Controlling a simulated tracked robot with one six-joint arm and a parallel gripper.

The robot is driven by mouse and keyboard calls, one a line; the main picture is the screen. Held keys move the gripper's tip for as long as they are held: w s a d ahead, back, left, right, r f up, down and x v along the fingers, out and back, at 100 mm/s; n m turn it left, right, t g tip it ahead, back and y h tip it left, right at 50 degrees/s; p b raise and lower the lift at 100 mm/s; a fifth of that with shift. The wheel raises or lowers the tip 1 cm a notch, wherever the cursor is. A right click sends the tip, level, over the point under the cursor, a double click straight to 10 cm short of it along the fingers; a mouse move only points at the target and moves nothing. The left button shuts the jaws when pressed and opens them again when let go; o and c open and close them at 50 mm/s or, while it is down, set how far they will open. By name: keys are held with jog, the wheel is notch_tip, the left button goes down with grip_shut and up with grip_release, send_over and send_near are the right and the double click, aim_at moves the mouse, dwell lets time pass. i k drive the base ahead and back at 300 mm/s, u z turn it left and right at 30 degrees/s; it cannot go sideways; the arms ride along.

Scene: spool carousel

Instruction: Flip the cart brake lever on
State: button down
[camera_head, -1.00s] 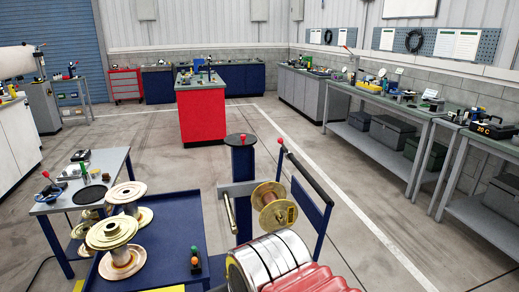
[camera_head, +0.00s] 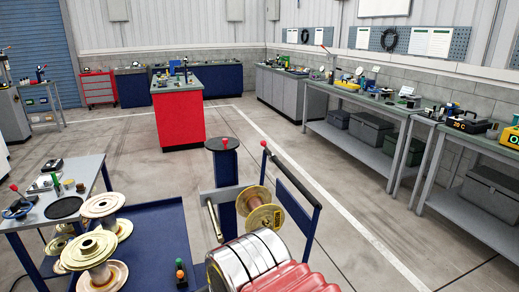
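A blue cart frame with a dark push bar (camera_head: 292,178) stands right of centre. A thin lever with a red knob (camera_head: 263,144) rises at the upper left end of that bar, leaning slightly. A second small red knob (camera_head: 224,141) sits on the round dark top of a blue post (camera_head: 222,165) to its left. I cannot tell for certain which of the two is the brake lever. My arm's silver and red section fills the lower middle. My gripper is not visible in this view.
A brass spool (camera_head: 264,217) is held on the carousel just beyond my arm. A blue deck (camera_head: 160,228) with several spools lies at left, beside a grey table (camera_head: 83,174). Open floor lies right of the cart, up to the benches (camera_head: 355,160).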

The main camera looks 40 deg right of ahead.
aim_at(264, 144)
jog(key=i, duration=0.85)
jog(key=u, duration=0.05)
